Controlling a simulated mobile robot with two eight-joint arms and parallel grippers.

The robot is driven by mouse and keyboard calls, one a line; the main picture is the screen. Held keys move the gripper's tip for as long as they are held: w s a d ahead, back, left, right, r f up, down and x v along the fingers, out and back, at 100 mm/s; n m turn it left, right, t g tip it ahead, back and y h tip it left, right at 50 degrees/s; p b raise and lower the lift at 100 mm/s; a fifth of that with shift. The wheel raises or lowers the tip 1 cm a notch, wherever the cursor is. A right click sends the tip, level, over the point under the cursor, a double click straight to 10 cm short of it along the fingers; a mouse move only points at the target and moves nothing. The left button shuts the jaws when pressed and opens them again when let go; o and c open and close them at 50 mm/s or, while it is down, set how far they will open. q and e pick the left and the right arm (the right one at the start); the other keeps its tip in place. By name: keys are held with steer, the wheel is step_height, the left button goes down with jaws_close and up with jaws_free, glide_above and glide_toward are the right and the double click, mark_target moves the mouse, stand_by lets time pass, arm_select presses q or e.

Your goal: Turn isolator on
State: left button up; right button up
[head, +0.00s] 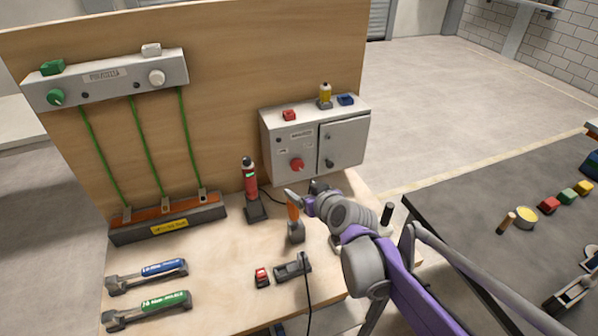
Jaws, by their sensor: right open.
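A grey control box (292,143) stands against the wooden back panel. A red rotary knob (297,165) is on its front left face, and I take this for the isolator. The knob's exact setting is too small to read. The box's right half is a door (343,143) with a small dark latch. My right gripper (308,200) is open, in front of and below the box, apart from the knob. It is close beside an orange-handled tool (293,207) upright in a grey stand; I cannot tell whether they touch. My left gripper is not in view.
A red cylinder (249,178) stands in a dark holder left of the box. A panel with green hoses (110,75) is at upper left. Two torque-style tools (148,275) and a corded device (292,268) lie on the bench. A dark table (480,230) is at right.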

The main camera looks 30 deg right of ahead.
mark_target(298, 166)
steer(key=shift+t+h, duration=0.4)
steer(key=shift+h, duration=0.1)
steer(key=w+d+f, duration=0.1)
steer(key=w, duration=0.3)
steer(key=w+d+f, duration=0.1)
steer(key=w+d, duration=0.1)
steer(key=w, duration=0.2)
steer(key=w+d+f+b, duration=0.1)
steer(key=w, duration=0.3)
steer(key=shift+w+d+f, duration=0.1)
steer(key=shift+d+f, duration=0.15)
steer(key=shift+d, duration=0.15)
steer(key=shift+m, duration=0.3)
jaws_close()
